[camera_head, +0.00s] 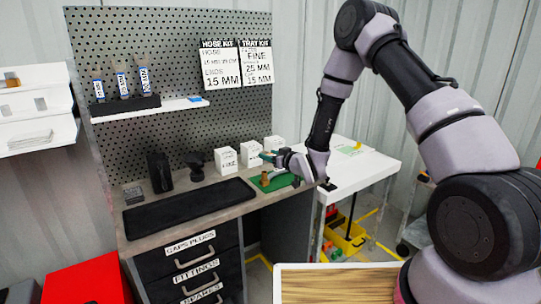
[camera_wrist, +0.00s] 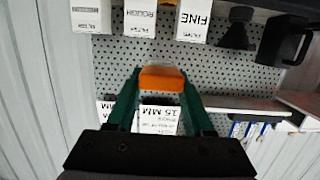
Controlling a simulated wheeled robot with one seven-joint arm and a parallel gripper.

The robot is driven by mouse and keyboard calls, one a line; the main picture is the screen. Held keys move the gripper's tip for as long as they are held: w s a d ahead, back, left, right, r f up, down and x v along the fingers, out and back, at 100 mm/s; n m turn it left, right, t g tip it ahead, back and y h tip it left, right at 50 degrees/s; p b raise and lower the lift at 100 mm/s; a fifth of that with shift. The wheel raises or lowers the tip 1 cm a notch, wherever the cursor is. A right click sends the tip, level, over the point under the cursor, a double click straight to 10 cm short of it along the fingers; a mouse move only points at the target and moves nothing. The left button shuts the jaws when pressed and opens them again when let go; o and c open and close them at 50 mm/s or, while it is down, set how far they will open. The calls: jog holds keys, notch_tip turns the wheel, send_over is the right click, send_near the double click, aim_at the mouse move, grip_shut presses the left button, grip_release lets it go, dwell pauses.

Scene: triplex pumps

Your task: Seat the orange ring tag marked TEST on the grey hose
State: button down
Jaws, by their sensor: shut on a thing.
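My gripper (camera_head: 268,157) is above the right end of the workbench, beside the white boxes. In the wrist view my gripper (camera_wrist: 162,80) has its green fingers shut on an orange piece (camera_wrist: 162,77), which looks like the orange ring tag. Its TEST marking cannot be read, and its ring shape cannot be made out from this angle. The tag is held at the fingertips, clear of any surface in the wrist view. I cannot pick out the grey hose in either view.
A green mat (camera_head: 282,183) with a small brass-coloured piece (camera_head: 265,179) lies below my gripper. White boxes (camera_head: 226,161) stand along the bench back. A black mat (camera_head: 190,207) covers the bench front. A white side table (camera_head: 352,166) stands right. The pegboard (camera_head: 175,60) rises behind.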

send_over(266, 178)
jog(key=f+v, duration=0.1)
jog(key=v, duration=0.2)
jog(key=shift+w+f, duration=0.15)
jog(key=shift+f, duration=2.55)
jog(key=shift+a+f, duration=0.1)
jog(key=shift+f, duration=2.1)
jog(key=shift+c, duration=1)
grip_release()
jog(key=v, duration=1)
jog(key=shift+s+d, duration=0.25)
jog(key=shift+s, duration=0.05)
